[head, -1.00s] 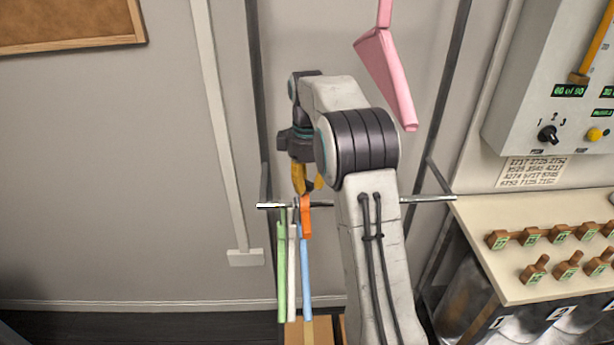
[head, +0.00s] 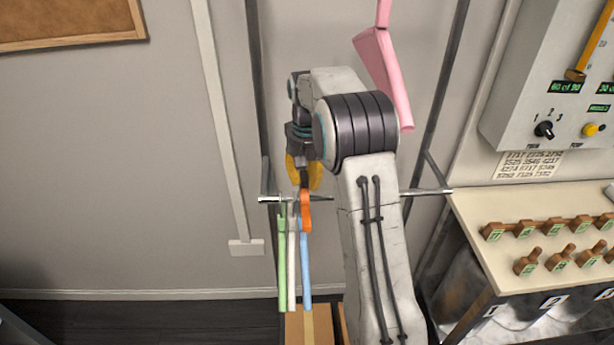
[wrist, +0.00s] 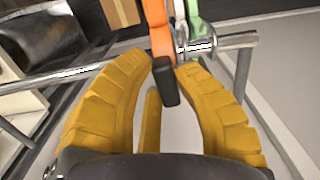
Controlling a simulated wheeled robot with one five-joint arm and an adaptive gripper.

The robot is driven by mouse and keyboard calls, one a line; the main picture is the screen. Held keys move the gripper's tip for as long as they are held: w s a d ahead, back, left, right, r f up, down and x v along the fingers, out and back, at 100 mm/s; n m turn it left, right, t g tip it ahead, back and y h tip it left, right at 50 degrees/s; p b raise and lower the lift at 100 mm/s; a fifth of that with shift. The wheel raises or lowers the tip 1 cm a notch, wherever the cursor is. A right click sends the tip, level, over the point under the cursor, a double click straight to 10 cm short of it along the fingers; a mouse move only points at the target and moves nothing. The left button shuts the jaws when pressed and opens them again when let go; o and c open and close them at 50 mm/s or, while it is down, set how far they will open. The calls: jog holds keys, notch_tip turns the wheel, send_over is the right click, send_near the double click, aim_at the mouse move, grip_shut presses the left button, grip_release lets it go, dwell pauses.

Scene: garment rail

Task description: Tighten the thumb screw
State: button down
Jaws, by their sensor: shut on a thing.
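A dark, blocky knob (wrist: 166,84), which looks like the thumb screw, stands between the yellow fingers of my gripper (wrist: 165,66) in the wrist view. It sits at the near end of an orange piece (wrist: 158,22) by the rail. My gripper is shut on the knob, its fingers curving round both sides. In the head view my gripper (head: 304,176) is just above the rail (head: 277,199), and the orange piece (head: 306,212) hangs below it. The screw's thread is hidden.
Green (head: 282,262), white (head: 292,265) and blue (head: 305,270) strips hang close by the orange piece. A pink hanging piece (head: 385,80) is above right. A bench (head: 470,215) with several brown blocks and a control panel (head: 545,100) stand at right.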

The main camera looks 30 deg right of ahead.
aim_at(306, 176)
jog(key=shift+s+f+m, duration=0.1)
jog(key=shift+m, duration=0.4)
jog(key=c, duration=0.9)
grip_release()
jog(key=shift+c, duration=0.2)
notch_tip(306, 176, up, 12)
dwell(0.6)
